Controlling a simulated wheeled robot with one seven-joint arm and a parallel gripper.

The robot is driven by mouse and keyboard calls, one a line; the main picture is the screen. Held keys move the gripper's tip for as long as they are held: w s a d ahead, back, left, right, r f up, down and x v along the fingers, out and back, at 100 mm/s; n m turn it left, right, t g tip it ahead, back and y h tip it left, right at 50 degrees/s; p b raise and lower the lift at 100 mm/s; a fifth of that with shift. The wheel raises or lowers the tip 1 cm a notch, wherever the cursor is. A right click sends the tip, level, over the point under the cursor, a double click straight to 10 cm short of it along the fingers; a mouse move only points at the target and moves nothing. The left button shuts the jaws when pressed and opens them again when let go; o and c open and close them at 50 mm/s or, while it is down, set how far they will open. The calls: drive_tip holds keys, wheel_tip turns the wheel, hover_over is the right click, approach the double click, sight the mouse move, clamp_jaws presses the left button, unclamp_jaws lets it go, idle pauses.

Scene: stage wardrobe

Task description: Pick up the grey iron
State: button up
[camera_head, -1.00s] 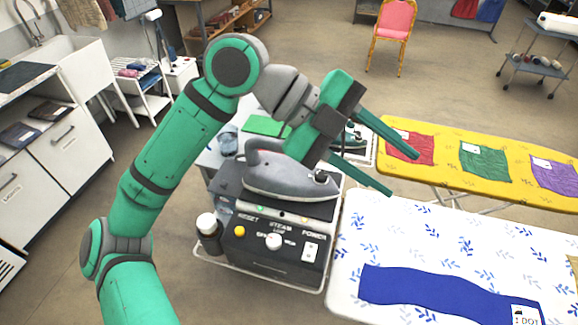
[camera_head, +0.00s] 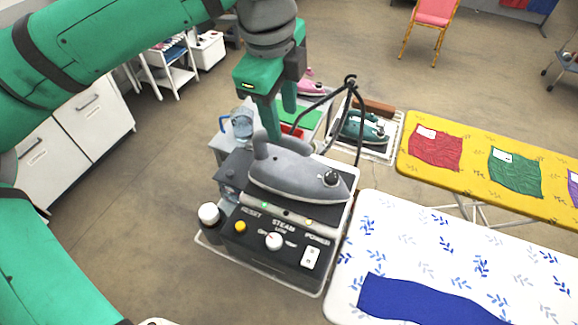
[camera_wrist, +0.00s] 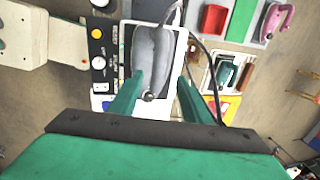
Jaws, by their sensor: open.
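The grey iron (camera_head: 300,176) rests flat on top of the black steam station (camera_head: 268,235), with its handle toward the back left. My gripper (camera_head: 279,125) is open and points down, above and just behind the iron in the head view. In the wrist view the grey iron (camera_wrist: 152,58) lies below and ahead, roughly between the two green fingers of my gripper (camera_wrist: 160,82). The gap between fingers and iron is hard to judge. The finger tips are partly hidden around the handle in the head view.
A dark cable loop (camera_head: 350,90) rises right behind the iron. A teal iron (camera_head: 362,127) sits on a tray behind it, and a pink iron (camera_head: 310,87) is farther back. A water jug (camera_head: 241,124) stands left. Ironing boards, white (camera_head: 450,230) and yellow (camera_head: 465,135), are at right.

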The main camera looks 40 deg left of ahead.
sight(285, 138)
wheel_tip(285, 138, down, 2)
drive_tip(key=shift+a+f, duration=0.1)
drive_tip(key=shift+f, duration=0.05)
drive_tip(key=shift+w+f, duration=0.15)
drive_tip(key=shift+f, duration=0.3)
drive_tip(key=shift+w+a+f, duration=0.1)
drive_tip(key=shift+a+f, duration=0.05)
drive_tip(key=shift+f, duration=0.65)
drive_tip(key=shift+w+a+f, duration=0.15)
drive_tip(key=shift+f, duration=0.7)
drive_tip(key=shift+w+a+f, duration=0.1)
drive_tip(key=shift+a+f, duration=0.05)
drive_tip(key=shift+f, duration=0.65)
drive_tip(key=shift+r, duration=0.1)
clamp_jaws()
